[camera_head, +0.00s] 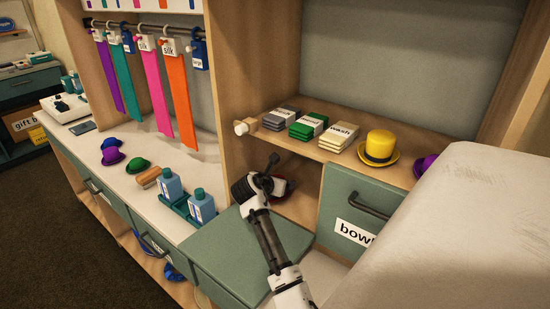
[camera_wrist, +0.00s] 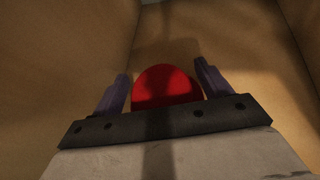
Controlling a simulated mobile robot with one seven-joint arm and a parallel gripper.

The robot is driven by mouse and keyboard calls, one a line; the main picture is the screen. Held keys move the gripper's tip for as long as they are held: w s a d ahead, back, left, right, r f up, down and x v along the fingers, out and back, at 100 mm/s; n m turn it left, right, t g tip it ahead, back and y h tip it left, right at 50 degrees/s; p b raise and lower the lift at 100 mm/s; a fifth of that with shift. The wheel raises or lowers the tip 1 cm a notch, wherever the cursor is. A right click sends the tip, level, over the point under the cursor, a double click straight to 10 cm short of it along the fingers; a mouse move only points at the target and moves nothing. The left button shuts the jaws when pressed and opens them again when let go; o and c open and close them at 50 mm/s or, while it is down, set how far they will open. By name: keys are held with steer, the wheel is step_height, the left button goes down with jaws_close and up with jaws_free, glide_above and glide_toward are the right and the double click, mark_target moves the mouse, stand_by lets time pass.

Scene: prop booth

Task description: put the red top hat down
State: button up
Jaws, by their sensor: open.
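The red top hat (camera_wrist: 165,86) shows in the wrist view as a rounded red crown between my two fingers. My gripper (camera_wrist: 161,70) is open, with one finger on each side of the hat and a narrow gap beside each. The hat is inside a wooden compartment (camera_wrist: 215,35); its brim is hidden, and I cannot tell how it rests on the floor. In the head view, my gripper (camera_head: 262,186) reaches into the compartment under the shelf, and only a dark red edge of the hat (camera_head: 280,187) shows behind it.
Above my gripper, a wooden shelf (camera_head: 300,138) holds cloth stacks (camera_head: 308,126) and a yellow hat (camera_head: 379,148). A green drawer front (camera_head: 355,212) stands right of the compartment. Blue bottles (camera_head: 201,205) and small hats (camera_head: 138,165) are on the counter to the left.

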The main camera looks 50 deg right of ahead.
steer(key=b+v, duration=0.2)
steer(key=v, duration=1)
steer(key=shift+b, duration=0.35)
